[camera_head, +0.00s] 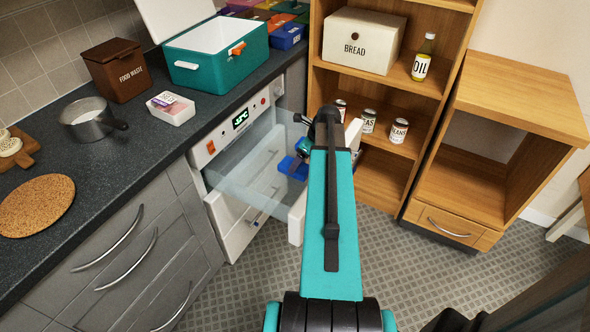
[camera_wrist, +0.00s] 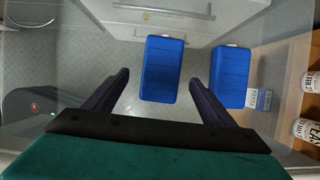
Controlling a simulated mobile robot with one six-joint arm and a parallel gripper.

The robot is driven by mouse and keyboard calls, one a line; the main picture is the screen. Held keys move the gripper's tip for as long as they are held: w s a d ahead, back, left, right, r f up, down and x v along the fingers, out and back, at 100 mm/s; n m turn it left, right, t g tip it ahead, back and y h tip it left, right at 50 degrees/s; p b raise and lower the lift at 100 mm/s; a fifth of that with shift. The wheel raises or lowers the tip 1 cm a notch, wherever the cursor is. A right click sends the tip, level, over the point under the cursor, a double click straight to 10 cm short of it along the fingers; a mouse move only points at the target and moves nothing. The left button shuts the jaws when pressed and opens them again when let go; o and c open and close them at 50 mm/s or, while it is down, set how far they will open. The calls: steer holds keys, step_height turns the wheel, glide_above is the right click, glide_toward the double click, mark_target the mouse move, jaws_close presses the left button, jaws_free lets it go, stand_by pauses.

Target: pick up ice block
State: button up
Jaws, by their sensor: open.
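Two blue blocks with pale caps show in the wrist view; I take them to be ice blocks. One ice block (camera_wrist: 163,68) appears between my gripper's fingers, and I cannot tell how far below them it lies. The other ice block (camera_wrist: 231,77) is right of the right finger. In the head view a blue block (camera_head: 293,167) sits in the pulled-out clear-sided drawer (camera_head: 240,165), partly hidden by my arm. My gripper (camera_wrist: 160,82) is open, pointing down into the drawer; in the head view my arm hides most of it.
A teal cooler box (camera_head: 215,55) with its lid raised stands on the dark counter, near a food waste bin (camera_head: 118,70), a small package (camera_head: 170,108) and a pot (camera_head: 88,120). A wooden shelf with a bread box (camera_head: 362,40), an oil bottle (camera_head: 423,57) and cans is right of the drawer.

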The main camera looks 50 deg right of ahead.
stand_by(0.3)
steer(key=shift+x, duration=2.55)
steer(key=shift+d, duration=0.1)
steer(key=c, duration=1.4)
steer(key=shift+o, duration=0.2)
step_height(320, 180, up, 10)
steer(key=shift+w, duration=0.1)
